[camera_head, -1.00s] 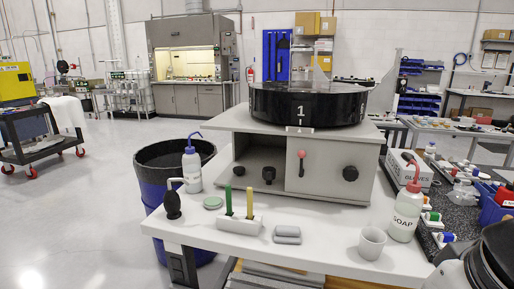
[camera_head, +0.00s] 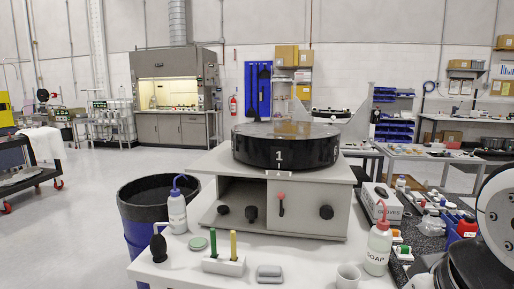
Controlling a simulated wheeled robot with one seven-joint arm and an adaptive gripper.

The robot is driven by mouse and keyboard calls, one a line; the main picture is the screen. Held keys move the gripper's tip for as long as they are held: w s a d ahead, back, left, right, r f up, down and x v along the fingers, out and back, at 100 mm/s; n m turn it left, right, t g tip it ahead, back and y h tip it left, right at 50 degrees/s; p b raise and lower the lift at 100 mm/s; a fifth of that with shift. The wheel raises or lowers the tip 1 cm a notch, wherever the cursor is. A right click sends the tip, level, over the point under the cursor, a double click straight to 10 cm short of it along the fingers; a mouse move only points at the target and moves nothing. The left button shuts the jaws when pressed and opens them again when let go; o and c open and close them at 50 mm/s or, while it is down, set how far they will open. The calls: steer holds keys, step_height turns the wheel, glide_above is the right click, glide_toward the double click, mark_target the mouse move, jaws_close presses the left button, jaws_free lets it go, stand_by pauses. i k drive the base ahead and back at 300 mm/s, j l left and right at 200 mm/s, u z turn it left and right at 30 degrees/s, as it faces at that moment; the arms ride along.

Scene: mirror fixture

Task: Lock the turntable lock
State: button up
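The black round turntable (camera_head: 286,150), marked with a white "1" on its side, sits on top of a grey cabinet fixture (camera_head: 328,230). A small lever with a red knob (camera_head: 281,195) is on the cabinet's front panel, below the "1". The knob is at the top and its dark stem hangs straight down; I take it for the turntable lock, but no label shows. My gripper is not in view; only a white and black arm part of mine shows at the right edge.
A dark bin (camera_head: 139,222) stands at left.

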mark_target(281, 195)
steer(key=i+l+u, duration=0.1)
steer(key=i, duration=0.3)
steer(key=i+l, duration=0.2)
steer(key=i, duration=0.15)
steer(key=i+l+u, duration=0.15)
steer(key=i, duration=0.25)
